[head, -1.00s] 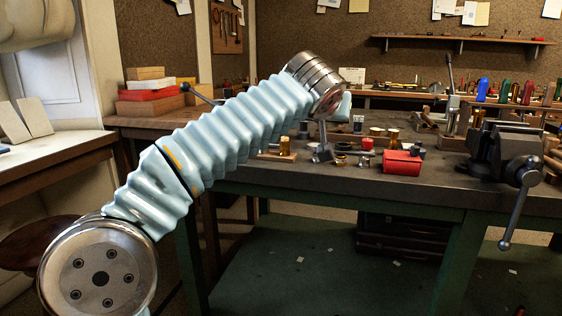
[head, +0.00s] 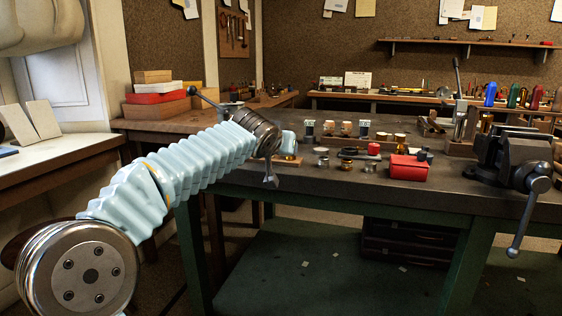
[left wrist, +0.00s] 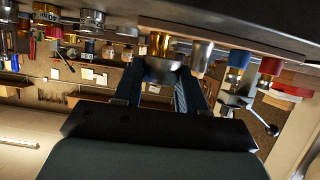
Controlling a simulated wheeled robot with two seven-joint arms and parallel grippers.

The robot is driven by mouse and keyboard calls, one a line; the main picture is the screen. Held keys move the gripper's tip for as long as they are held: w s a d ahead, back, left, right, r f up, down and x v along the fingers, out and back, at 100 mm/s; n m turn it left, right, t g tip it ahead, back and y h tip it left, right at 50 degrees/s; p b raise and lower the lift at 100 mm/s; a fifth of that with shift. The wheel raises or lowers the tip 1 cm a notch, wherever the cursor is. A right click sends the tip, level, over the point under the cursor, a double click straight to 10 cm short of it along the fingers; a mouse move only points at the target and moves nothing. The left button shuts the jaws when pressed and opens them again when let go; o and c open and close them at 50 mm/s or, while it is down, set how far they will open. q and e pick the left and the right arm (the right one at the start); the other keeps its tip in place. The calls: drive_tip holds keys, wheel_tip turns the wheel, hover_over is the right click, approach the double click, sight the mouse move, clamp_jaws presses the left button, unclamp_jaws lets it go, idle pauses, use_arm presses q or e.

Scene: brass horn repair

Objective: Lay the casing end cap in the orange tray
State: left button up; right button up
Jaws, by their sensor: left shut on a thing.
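My left gripper (left wrist: 162,80) is shut on a small silvery round piece in the left wrist view, which I take to be the casing end cap (left wrist: 163,67). In the head view the left gripper (head: 270,181) hangs at the bench's left front edge, mostly behind my arm, and the cap cannot be made out there. I cannot make out an orange tray in either view. My right gripper is not in view.
On the bench (head: 325,190) stand a red box (head: 408,168), small metal parts (head: 369,166) and a wooden block (head: 289,161). A vise (head: 520,165) stands at the right. A brass cylinder (left wrist: 160,44) shows just beyond the fingers in the left wrist view.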

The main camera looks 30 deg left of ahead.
sight(285, 162)
use_arm(q)
drive_tip(key=f, duration=0.2)
drive_tip(key=f+b, duration=0.1)
drive_tip(key=shift+a+f, duration=0.35)
drive_tip(key=shift+f, duration=0.2)
drive_tip(key=shift+c, duration=0.9)
drive_tip(key=o, duration=1.2)
drive_tip(key=shift+f, duration=0.1)
drive_tip(key=shift+r, duration=0.2)
